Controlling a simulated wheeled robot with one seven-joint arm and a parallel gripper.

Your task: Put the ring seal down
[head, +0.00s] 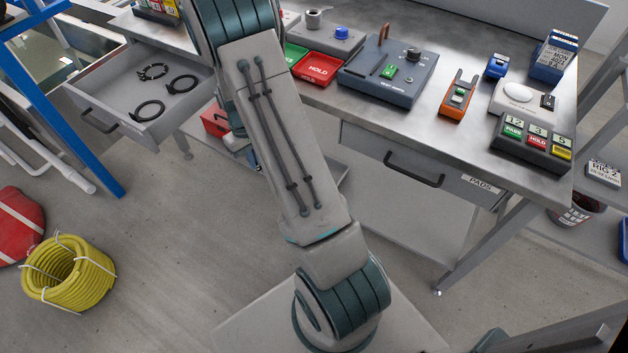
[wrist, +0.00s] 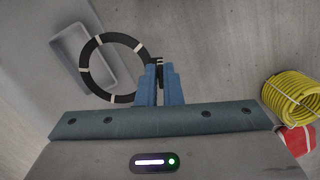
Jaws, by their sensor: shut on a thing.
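The ring seal (wrist: 121,98), a black ring with pale bands, shows in the wrist view. My gripper (wrist: 160,75) has blue fingers shut on the ring's right side, and the ring sticks out to the left of them. The ring appears held above the surfaces behind it; how high I cannot tell. In the head view my arm runs up out of the top edge, and neither the gripper nor the held ring shows there. Several other black rings lie in the open drawer (head: 112,83) at the upper left.
The workbench (head: 460,82) carries a grey-blue test unit (head: 392,78), an orange fixture (head: 457,95) and a button box (head: 530,148). A closed drawer (head: 415,172) is below. A yellow hose coil (head: 68,272) lies on the floor at left. A blue post (head: 60,95) stands beside the open drawer.

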